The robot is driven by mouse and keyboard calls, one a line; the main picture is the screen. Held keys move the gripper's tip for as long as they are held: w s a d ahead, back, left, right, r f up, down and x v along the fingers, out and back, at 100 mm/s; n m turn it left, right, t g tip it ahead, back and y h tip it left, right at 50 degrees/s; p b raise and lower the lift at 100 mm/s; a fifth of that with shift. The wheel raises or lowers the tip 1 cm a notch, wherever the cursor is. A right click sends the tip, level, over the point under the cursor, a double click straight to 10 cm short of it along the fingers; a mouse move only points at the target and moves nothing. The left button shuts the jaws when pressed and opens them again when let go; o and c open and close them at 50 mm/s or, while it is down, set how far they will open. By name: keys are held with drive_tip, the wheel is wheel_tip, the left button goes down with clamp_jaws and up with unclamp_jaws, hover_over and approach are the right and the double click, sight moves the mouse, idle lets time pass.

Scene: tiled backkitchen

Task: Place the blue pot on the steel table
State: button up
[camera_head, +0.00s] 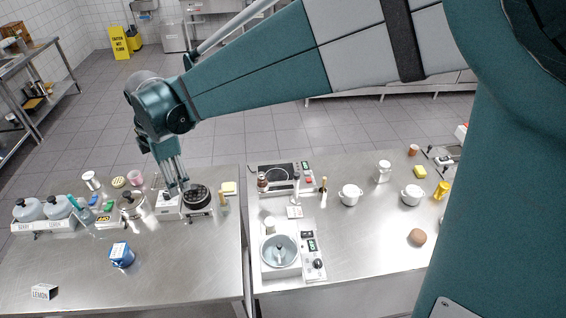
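The only clearly blue vessel-like thing is a small blue item (121,255) with a pale patch on its side. It sits on the left steel table (190,270), in the front middle part; I take it for the blue pot, but its exact shape is too small to tell. My gripper (178,188) points down over the back of the same table, behind and to the right of the blue item and apart from it. Its fingers are close to a black round-topped device (197,197). Whether they touch it or are open or shut is unclear.
Grey-lidded containers (57,207) stand at back left. A narrow gap parts this table from the right steel table (370,245), which bears white pots (349,195) and a steel-bowl device (280,250). The left table's front right is clear.

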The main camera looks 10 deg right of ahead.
drive_tip(key=s+d+r+m+t, duration=0.1)
drive_tip(key=d+r+m, duration=0.15)
drive_tip(key=d, duration=0.55)
drive_tip(key=s+d+r+m+t, duration=0.15)
drive_tip(key=d+m, duration=0.25)
drive_tip(key=d, duration=0.5)
drive_tip(key=s+d+r+m, duration=0.2)
drive_tip(key=d+r+m, duration=0.15)
drive_tip(key=d, duration=0.45)
drive_tip(key=s+d+f+m+t, duration=0.1)
drive_tip(key=s+d+m, duration=0.6)
drive_tip(key=d, duration=0.3)
drive_tip(key=s+d+f+m+t+h, duration=0.1)
drive_tip(key=s+d+f+m+t, duration=0.1)
drive_tip(key=s+d+m, duration=0.4)
drive_tip(key=s+d, duration=0.1)
drive_tip(key=d, duration=0.3)
drive_tip(key=shift+d+f+m, duration=0.2)
drive_tip(key=shift+d+m, duration=0.15)
drive_tip(key=shift+m, duration=0.05)
drive_tip(key=shift+s, duration=0.1)
